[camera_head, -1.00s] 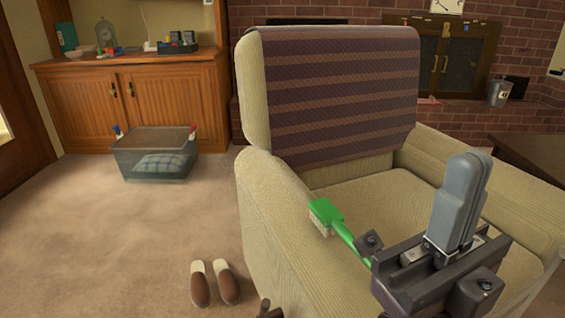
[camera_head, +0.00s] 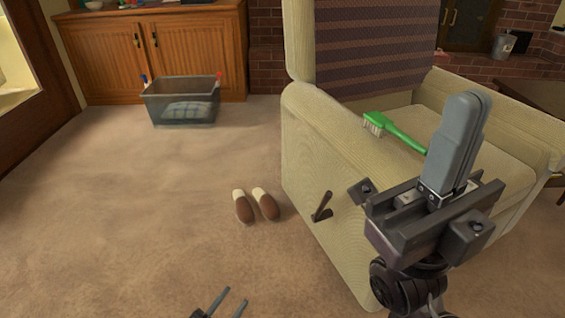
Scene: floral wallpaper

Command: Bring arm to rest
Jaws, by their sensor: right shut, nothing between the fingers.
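My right gripper (camera_head: 462,140) is at the right, in front of the armchair, with its grey fingers pointing up and pressed together, empty. My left gripper (camera_head: 227,301) shows only its two dark fingertips at the bottom edge, spread apart with nothing between them. The rest of the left arm is out of view.
The beige armchair (camera_head: 318,147) has a dark lever (camera_head: 321,207) on its side. Brown slippers (camera_head: 256,206) lie on the carpet beside it. A clear bin (camera_head: 181,107) stands before the wooden cabinet (camera_head: 187,50). Carpet at the left is open.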

